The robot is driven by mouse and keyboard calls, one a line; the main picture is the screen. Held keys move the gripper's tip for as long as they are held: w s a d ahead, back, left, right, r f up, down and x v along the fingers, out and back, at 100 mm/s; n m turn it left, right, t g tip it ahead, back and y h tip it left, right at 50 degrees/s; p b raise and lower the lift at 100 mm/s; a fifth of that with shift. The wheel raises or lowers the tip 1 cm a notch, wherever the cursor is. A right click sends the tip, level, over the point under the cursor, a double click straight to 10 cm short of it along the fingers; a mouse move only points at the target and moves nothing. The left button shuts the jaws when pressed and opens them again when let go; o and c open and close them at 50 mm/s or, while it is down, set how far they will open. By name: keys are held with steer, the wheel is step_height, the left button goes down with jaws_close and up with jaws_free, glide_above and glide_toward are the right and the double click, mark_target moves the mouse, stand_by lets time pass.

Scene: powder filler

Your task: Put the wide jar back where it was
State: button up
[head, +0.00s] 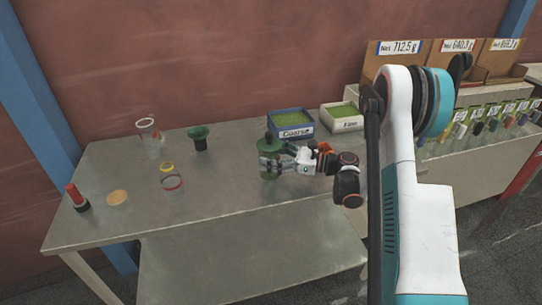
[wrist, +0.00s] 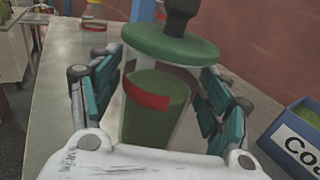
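The wide jar (wrist: 155,110) is glass with green powder inside and a red band on its wall.
A blue Coarse bin (head: 292,130) and a white bin (head: 342,122) are behind.

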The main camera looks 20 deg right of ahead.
steer(key=shift+r, duration=0.25)
steer(key=p+v, duration=0.1)
steer(key=v, duration=0.6)
steer(key=shift+s+d+f+p, duration=0.1)
steer(key=shift+d+p, duration=0.1)
steer(key=shift+p, duration=0.2)
